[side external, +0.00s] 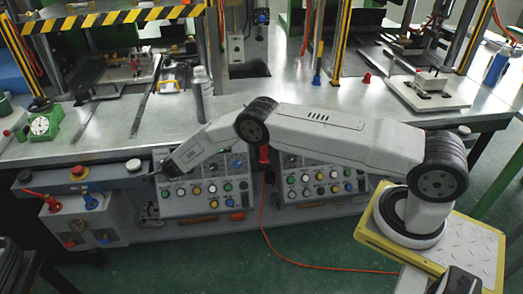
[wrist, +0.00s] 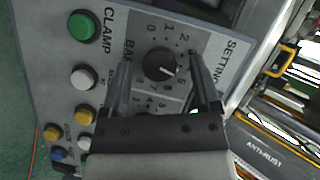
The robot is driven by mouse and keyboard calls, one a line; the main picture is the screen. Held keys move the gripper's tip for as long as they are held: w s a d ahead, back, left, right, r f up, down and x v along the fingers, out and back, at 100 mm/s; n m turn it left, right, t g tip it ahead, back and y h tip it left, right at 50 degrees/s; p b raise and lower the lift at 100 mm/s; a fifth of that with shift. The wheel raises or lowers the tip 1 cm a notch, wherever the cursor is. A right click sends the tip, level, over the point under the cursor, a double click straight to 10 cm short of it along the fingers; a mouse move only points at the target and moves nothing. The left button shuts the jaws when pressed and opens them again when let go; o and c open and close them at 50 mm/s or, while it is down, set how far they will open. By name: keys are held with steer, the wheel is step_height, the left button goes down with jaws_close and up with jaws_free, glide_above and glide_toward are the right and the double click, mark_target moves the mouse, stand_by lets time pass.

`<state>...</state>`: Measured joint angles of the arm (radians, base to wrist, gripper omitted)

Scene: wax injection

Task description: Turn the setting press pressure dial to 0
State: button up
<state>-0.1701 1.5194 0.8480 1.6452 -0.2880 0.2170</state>
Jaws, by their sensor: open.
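The setting press pressure dial (wrist: 158,65) is a round black knob on the grey control panel, with a printed number scale around it. Its white pointer mark points to the lower right in the wrist view, away from the 0 printed at the top; the number at the mark is hard to read. My gripper (wrist: 160,62) is open, with one dark finger on each side of the dial. I cannot tell whether the fingers touch it. In the side view my gripper (side external: 160,170) is at the upper left of the left control panel (side external: 205,209), and the dial is hidden.
A green CLAMP button (wrist: 83,26), a white button (wrist: 85,77) and yellow buttons sit beside the dial. A second button panel (side external: 320,182) stands to the right. The metal worktable (side external: 290,105) lies above the panels, with a grey cylinder (side external: 202,92) standing on it.

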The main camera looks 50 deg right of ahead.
stand_by(0.3)
jaws_close()
steer(key=shift+w+n+g, duration=0.15)
steer(key=shift+n+g, duration=0.65)
steer(key=shift+n, duration=0.9)
steer(key=shift+n+g, duration=0.5)
steer(key=shift+n, duration=0.5)
steer(key=shift+r+n, duration=0.1)
steer(key=shift+n, duration=0.3)
steer(key=shift+w+n+g, duration=0.1)
steer(key=shift+n+g, duration=0.2)
steer(key=shift+n, duration=0.1)
